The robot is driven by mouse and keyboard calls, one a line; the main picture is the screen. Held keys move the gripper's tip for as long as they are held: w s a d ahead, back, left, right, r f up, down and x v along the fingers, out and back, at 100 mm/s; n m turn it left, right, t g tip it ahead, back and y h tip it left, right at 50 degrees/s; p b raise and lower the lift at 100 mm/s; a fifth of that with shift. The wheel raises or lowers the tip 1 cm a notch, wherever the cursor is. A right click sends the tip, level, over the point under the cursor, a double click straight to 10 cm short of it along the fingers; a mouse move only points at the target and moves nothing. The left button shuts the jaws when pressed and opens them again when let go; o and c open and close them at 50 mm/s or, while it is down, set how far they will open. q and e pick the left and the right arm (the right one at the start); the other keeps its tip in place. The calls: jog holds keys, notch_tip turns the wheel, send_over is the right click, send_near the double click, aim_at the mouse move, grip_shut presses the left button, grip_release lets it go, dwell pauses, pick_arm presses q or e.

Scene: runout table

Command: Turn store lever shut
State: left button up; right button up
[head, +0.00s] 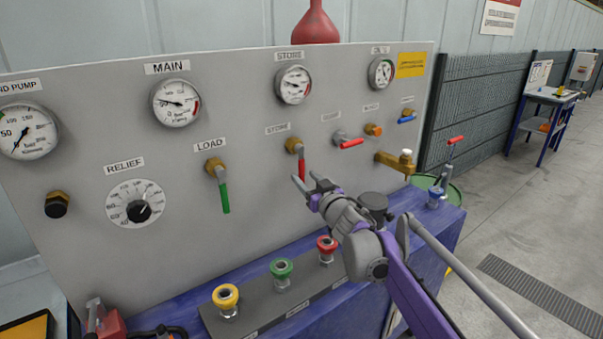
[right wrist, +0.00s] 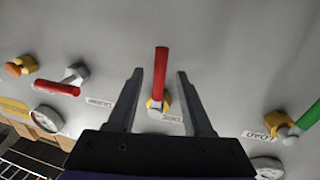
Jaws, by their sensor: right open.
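The store lever (head: 302,167) is a red handle on a brass valve under the STORE label on the grey panel. It hangs straight down. My right gripper (head: 305,181) is at the lever's lower end, fingers toward the panel. In the right wrist view, where the panel appears upside down, the red store lever (right wrist: 160,75) stands between the two fingers of the open right gripper (right wrist: 159,73), with a gap on each side. The gripper hides nothing of the handle there. My left gripper is not in view.
The green load lever (head: 224,192) hangs to the left. Another red lever (head: 351,143) lies nearly level to the right. Yellow, green (head: 281,269) and red couplings stand on the ledge below. Gauges and a relief dial (head: 135,205) are on the panel.

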aim_at(303, 175)
jog(key=shift+x, duration=1.65)
grip_shut()
